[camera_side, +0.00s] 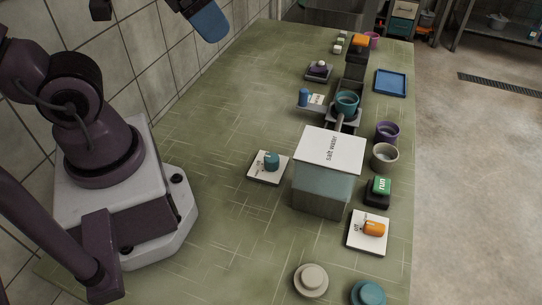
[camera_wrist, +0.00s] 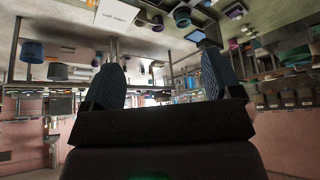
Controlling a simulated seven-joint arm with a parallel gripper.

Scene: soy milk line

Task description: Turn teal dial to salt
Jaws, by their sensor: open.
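The teal dial (camera_side: 271,161) is a small round knob on a square white plate (camera_side: 264,177), flat on the green table in the side view. The plate has small dark marks beside the dial that I cannot read, so its setting is unclear. My gripper (camera_wrist: 162,60) shows two blue textured fingers spread apart with nothing between them in the wrist view. In the side view only one blue finger (camera_side: 207,22) shows at the top edge, high up and well away from the dial. I cannot pick out the teal dial in the wrist view.
A box labelled "salt water" (camera_side: 322,188) stands just right of the dial. An orange dial (camera_side: 374,228) and green "run" button (camera_side: 380,186) lie beyond it. A teal pot (camera_side: 346,103) and purple pot (camera_side: 387,131) stand farther back. The table left of the dial is clear.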

